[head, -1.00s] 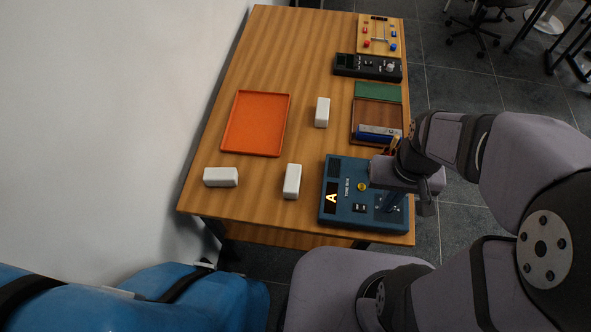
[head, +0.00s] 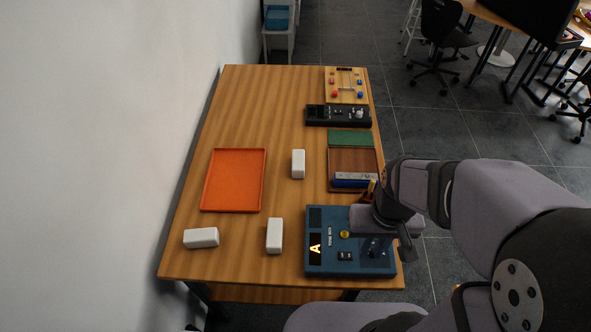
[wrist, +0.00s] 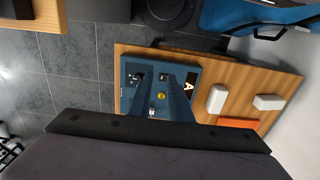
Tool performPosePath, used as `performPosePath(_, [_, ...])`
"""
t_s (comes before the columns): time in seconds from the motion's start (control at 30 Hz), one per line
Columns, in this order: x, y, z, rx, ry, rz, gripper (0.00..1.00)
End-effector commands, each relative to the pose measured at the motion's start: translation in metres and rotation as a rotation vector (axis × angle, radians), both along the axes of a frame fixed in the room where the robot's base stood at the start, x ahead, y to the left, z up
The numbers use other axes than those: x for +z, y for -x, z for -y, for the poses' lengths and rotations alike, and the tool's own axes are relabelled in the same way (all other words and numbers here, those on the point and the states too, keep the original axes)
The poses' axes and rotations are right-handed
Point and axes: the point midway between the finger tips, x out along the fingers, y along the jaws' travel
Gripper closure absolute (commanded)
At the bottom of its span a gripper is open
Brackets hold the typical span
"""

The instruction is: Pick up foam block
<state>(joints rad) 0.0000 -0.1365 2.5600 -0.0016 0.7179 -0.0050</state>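Three white foam blocks lie on the wooden table in the head view: one at the front left (head: 201,238), one at the front middle (head: 274,236) and one farther back (head: 298,164). Two white blocks also show in the wrist view, a nearer one (wrist: 216,98) and one by the table edge (wrist: 268,102). My gripper (wrist: 153,80) is above the blue instrument box (head: 325,264), to the right of the blocks. Its two fingers are apart with nothing between them. In the head view the fingertips are hard to make out against the box.
An orange tray (head: 234,151) lies on the left of the table (head: 255,110). A brown tray (head: 352,160) with a blue item, a green panel (head: 350,139), a black instrument (head: 325,116) and a wooden board (head: 346,98) line the right side. The middle is mostly clear.

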Motion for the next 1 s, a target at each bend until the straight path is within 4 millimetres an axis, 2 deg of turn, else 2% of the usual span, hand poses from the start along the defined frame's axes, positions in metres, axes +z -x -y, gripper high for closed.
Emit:
performPosePath(0.03, [0.0,0.0,0.0,0.0,0.0,0.0,0.69])
performPosePath(0.13, [0.0,0.0,0.0,0.0,0.0,0.0,0.45])
performPosePath(0.17, [0.0,0.0,0.0,0.0,0.0,0.0,0.43])
performPosePath(0.43, [0.0,0.0,-0.001,0.0,-0.001,0.001,0.43])
performPosePath(0.57, [-0.008,-0.008,-0.009,0.002,-0.015,0.021,0.43])
performPosePath(0.67, [-0.021,-0.025,-0.027,0.004,-0.042,0.065,0.43])
performPosePath(0.77, [-0.041,-0.048,-0.057,0.0,-0.085,0.134,0.43])
performPosePath(1.0, [-0.102,-0.111,-0.147,-0.068,-0.184,0.369,0.43])
